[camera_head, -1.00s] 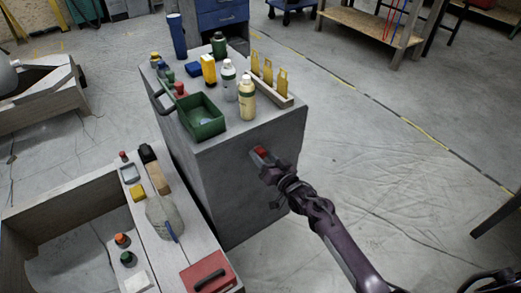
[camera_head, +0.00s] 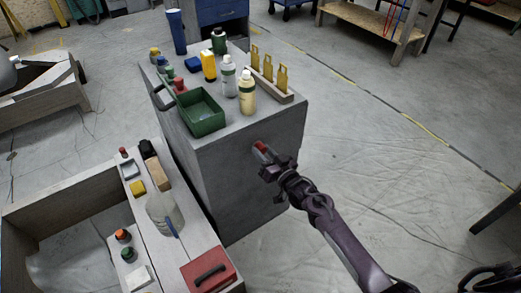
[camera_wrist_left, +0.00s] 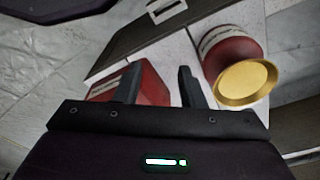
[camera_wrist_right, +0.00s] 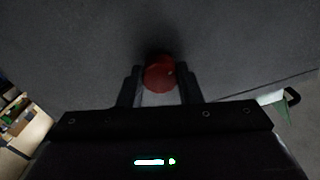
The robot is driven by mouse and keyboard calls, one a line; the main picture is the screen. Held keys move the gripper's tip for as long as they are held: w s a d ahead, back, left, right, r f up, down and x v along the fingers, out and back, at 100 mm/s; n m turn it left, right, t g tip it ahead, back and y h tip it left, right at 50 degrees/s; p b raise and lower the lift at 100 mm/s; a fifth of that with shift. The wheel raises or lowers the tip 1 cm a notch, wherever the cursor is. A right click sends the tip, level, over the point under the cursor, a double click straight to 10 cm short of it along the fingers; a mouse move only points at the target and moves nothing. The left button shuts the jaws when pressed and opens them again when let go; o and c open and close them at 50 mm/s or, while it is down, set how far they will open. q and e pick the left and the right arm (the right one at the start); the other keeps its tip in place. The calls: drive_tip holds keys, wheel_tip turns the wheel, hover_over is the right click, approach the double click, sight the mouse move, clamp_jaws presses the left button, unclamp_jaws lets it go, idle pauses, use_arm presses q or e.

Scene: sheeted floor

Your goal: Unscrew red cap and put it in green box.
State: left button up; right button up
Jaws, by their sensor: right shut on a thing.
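The red cap (camera_head: 261,147) is at the tip of my right gripper (camera_head: 268,160), in front of the grey cabinet's near face. In the right wrist view, the red cap (camera_wrist_right: 159,73) sits between the fingertips, above a pale body (camera_wrist_right: 160,98). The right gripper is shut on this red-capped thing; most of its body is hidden. The green box (camera_head: 203,123) stands open on the cabinet top, left of the right gripper and higher. My left gripper (camera_wrist_left: 160,85) is open in its wrist view, with nothing visible gripped, and is out of the head view.
The cabinet top (camera_head: 225,140) carries several bottles and a wooden rack with yellow pieces (camera_head: 268,78). A low bench at lower left holds a clear jug (camera_head: 165,212) and a red box (camera_head: 208,270). The left wrist view shows a red, gold-topped can (camera_wrist_left: 240,82).

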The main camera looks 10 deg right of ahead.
drive_tip(key=n, duration=0.4)
drive_tip(key=shift+n, duration=0.3)
drive_tip(key=n, duration=0.4)
drive_tip(key=shift+b, duration=0.3)
drive_tip(key=n, duration=0.8)
drive_tip(key=shift+n, duration=0.3)
drive_tip(key=o, duration=1.2)
drive_tip(key=shift+c, duration=0.9)
